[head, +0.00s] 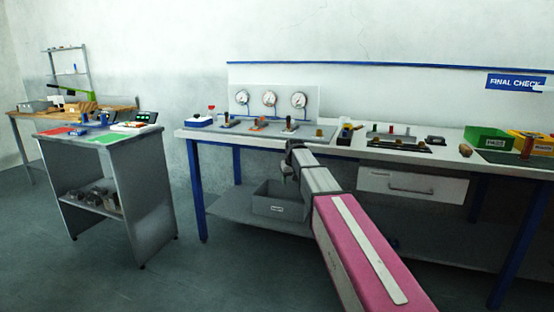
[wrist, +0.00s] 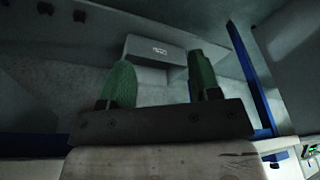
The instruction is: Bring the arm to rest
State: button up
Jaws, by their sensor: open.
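My arm, pink and grey, reaches forward from the lower right in the head view. My gripper (head: 289,172) hangs at its far end, just in front of the long workbench (head: 190,134) and a little below its top edge. In the wrist view my gripper (wrist: 160,85) shows two green fingers set well apart, with nothing between them. A grey labelled bin (wrist: 152,50) on the bench's lower shelf lies beyond the fingertips. The bin also shows in the head view (head: 281,207), below my gripper.
The bench carries gauges (head: 269,98), small parts, a green bin (head: 487,140) and a yellow bin (head: 530,143). A drawer (head: 411,187) hangs under it, right of my arm. A grey cart (head: 120,190) stands at left. The floor (head: 210,275) between cart and arm is clear.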

jog(key=s+d+f+m, duration=0.1)
jog(key=s+d+f, duration=0.3)
jog(key=s+f, duration=0.3)
jog(key=s+d+f+m+g, duration=0.1)
jog(key=s+d+f, duration=0.3)
jog(key=s, duration=1.2)
jog(key=s+d+f+g, duration=0.1)
jog(key=s+d+f, duration=0.3)
jog(key=s+f, duration=0.6)
jog(key=shift+s+d+f+m+h, duration=0.35)
jog(key=shift+s+f+m+h, duration=0.05)
jog(key=shift+s, duration=0.55)
